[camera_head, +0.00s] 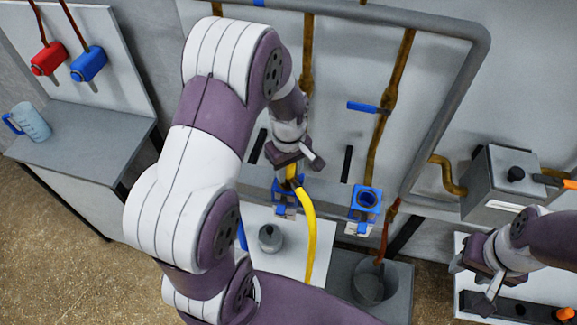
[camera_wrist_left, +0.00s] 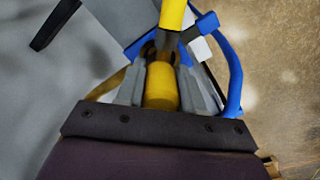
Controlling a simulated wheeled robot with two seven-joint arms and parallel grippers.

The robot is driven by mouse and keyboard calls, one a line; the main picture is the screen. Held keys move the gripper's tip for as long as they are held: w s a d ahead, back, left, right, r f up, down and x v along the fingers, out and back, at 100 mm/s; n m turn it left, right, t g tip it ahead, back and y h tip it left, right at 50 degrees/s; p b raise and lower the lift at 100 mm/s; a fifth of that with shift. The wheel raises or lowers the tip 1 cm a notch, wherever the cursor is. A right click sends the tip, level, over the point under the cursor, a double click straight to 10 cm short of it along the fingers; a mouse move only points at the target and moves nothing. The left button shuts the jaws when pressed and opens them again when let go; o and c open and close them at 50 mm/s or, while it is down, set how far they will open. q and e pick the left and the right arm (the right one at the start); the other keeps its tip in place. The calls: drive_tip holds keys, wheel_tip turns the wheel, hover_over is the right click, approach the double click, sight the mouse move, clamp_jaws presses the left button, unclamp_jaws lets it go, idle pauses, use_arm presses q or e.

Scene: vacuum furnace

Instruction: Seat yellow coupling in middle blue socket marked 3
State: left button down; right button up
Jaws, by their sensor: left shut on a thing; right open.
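The yellow coupling (camera_wrist_left: 160,88) is between the fingers of my left gripper (camera_wrist_left: 160,75) in the left wrist view, with a dark band at its hose end. Its yellow hose (camera_head: 309,225) hangs down and curves right in the head view. My left gripper (camera_head: 291,168) is shut on the coupling, right above and in front of a blue socket (camera_head: 285,211). The blue socket is partly hidden, and its number cannot be read. Whether the coupling touches it cannot be told. My right gripper (camera_head: 474,279) is open and empty at the lower right.
Another blue socket (camera_head: 367,199) stands to the right, with a grey bucket (camera_head: 376,284) below. A grey lidded pot (camera_head: 270,238) sits on a white surface. Brown pipes and a blue valve handle (camera_head: 368,107) are on the wall. A grey box (camera_head: 500,185) is at right.

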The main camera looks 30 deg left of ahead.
use_arm(q)
drive_tip(key=shift+f, duration=0.55)
drive_tip(key=shift+f+b, duration=0.3)
idle(0.3)
drive_tip(key=c, duration=0.6)
unclamp_jaws()
wheel_tip(320, 180, up, 13)
drive_tip(key=shift+f+b, duration=0.15)
drive_tip(key=shift+b, duration=0.25)
